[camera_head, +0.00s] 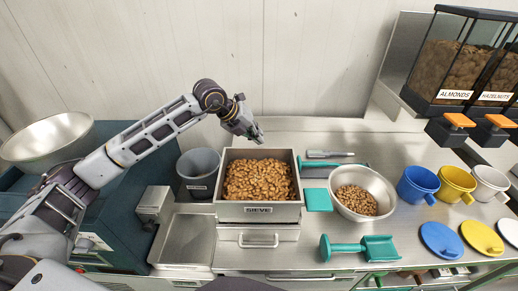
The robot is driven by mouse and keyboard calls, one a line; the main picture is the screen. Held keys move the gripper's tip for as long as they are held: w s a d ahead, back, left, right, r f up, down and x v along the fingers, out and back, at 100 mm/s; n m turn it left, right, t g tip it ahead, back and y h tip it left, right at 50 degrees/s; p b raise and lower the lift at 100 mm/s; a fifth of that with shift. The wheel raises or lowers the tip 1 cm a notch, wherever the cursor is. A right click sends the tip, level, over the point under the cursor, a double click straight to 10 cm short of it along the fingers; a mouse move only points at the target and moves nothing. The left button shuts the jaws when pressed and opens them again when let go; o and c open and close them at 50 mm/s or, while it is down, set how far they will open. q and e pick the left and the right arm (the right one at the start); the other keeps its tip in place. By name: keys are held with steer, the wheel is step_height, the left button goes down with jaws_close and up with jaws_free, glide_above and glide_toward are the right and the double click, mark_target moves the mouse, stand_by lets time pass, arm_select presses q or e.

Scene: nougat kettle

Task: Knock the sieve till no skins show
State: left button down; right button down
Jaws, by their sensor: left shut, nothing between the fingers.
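The sieve (259,211) is a square steel box with a "SIEVE" label, standing on the counter in the middle. It is filled with brown nuts (258,181); at this size I cannot tell whether skins show among them. My left gripper (260,139) is shut and empty, just above and behind the sieve's back edge, apart from it. My right gripper is not in view.
A grey bin (198,172) stands left of the sieve. A steel bowl of nuts (392,191) and a teal scoop (360,248) lie to the right. Colored mugs (419,185) stand farther right. Almond and hazelnut dispensers (460,58) are at the back right.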

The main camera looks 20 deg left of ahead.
mark_target(257, 160)
arm_select(q)
steer(key=shift+s+f+b, duration=0.15)
steer(key=shift+f+b, duration=0.45)
stand_by(0.8)
steer(key=shift+s+f+b, duration=0.25)
steer(key=shift+f+b, duration=0.05)
steer(key=shift+f, duration=0.2)
steer(key=shift+s+f+b, duration=0.2)
steer(key=shift+f+b, duration=0.1)
steer(key=shift+f, duration=0.15)
stand_by(0.9)
steer(key=shift+d, duration=0.2)
stand_by(0.5)
steer(key=shift+r, duration=0.1)
steer(key=shift+w+r, duration=0.15)
steer(key=shift+r, duration=0.15)
steer(key=shift+w+a+r+p, duration=0.1)
steer(key=shift+w+r+p, duration=0.45)
steer(key=shift+r, duration=0.25)
steer(key=shift+r, duration=0.15)
